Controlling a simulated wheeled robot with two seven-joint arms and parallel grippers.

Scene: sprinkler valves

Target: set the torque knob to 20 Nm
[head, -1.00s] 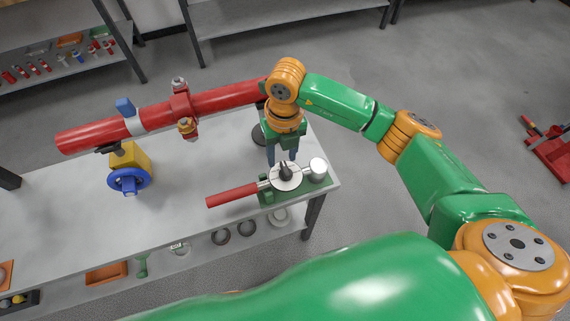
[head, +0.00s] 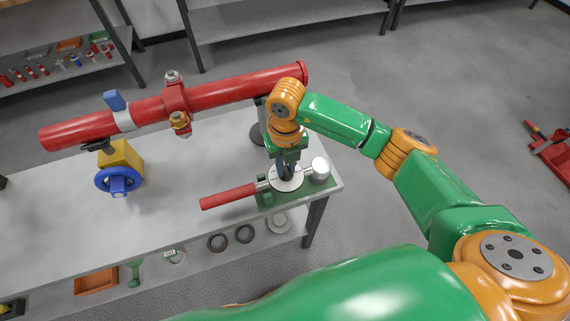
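The torque wrench (head: 229,197) with a red handle lies along the front right of the bench. Its white round dial (head: 280,184) sits on a green base near a silver cylindrical head, with the dark torque knob (head: 286,172) in the dial's middle. My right gripper (head: 287,170) points down at the knob, its dark fingers at the knob's sides. The fingers cover most of the knob, so I cannot tell whether they touch it. The dial's marks are too small to read. My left gripper is not in the head view.
A red pipe (head: 235,90) with a clamp runs across the back of the bench (head: 190,165). A yellow valve body with a blue handwheel (head: 118,181) stands at left. A lower shelf holds black rings and an orange tray (head: 97,281). The bench middle is clear.

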